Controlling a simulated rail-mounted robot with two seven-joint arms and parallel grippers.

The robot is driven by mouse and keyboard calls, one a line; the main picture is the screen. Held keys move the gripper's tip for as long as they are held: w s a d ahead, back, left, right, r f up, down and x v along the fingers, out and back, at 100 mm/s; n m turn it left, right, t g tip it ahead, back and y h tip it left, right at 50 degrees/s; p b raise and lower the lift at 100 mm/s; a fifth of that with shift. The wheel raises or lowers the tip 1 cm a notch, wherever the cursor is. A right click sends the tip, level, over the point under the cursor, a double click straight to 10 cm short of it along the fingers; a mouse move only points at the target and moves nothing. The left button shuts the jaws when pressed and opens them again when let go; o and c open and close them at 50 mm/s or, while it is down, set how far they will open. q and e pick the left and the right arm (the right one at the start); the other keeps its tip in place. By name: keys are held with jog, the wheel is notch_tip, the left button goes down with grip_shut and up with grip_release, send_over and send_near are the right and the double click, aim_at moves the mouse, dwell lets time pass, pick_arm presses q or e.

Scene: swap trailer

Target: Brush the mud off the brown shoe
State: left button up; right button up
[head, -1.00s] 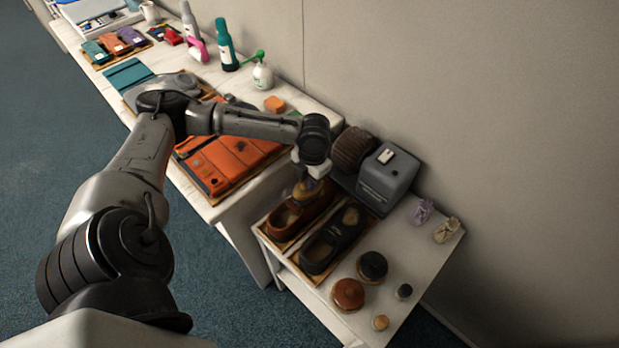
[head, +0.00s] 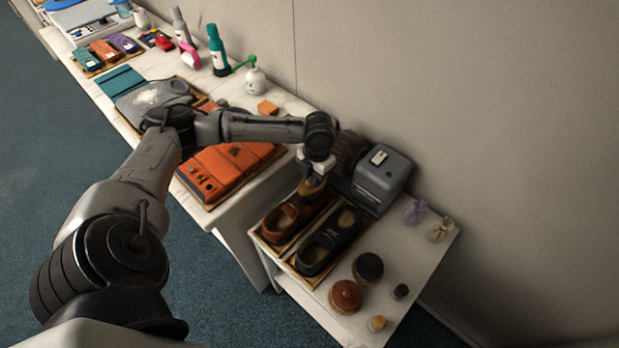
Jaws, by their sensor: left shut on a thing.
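The brown shoe (head: 284,222) lies on a wooden board on the low white side table, left of the black shoe (head: 326,245). My left gripper (head: 314,174) points down at the far end of the brown shoe. It is shut on a small tan brush (head: 312,188). The brush is at or just above that end of the shoe; I cannot tell whether it touches. Gripper and brush hide part of the shoe, and mud is too small to make out. My right gripper is not in view.
A grey machine (head: 382,178) with a dark round brush stands behind the shoes. A brown round pot (head: 345,296), a black one (head: 368,267) and small bags (head: 440,229) stand to the right. An orange case (head: 228,168) lies on the long table at left.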

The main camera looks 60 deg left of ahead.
pick_arm(q)
jog(key=shift+w+a+f, duration=0.1)
jog(key=shift+w+a, duration=0.1)
jog(key=shift+w, duration=0.4)
jog(key=shift+w+a+f, duration=0.1)
jog(key=shift+w+a, duration=0.1)
jog(key=shift+w, duration=0.4)
jog(key=shift+w+a+f, duration=0.15)
jog(key=shift+w+a, duration=0.1)
jog(key=shift+w, duration=0.45)
jog(key=shift+p, duration=0.35)
jog(key=shift+s+d+r+p, duration=0.1)
jog(key=shift+s+r+p, duration=0.15)
jog(key=shift+p, duration=0.3)
jog(key=shift+s+d+p, duration=0.15)
jog(key=shift+s+p, duration=0.35)
jog(key=shift+s, duration=0.05)
jog(key=shift+s+d+p, duration=0.15)
jog(key=shift+s+p, duration=0.3)
jog(key=shift+s, duration=0.1)
jog(key=shift+s+d+p, duration=0.2)
jog(key=shift+s+p, duration=0.25)
jog(key=shift+s, duration=0.15)
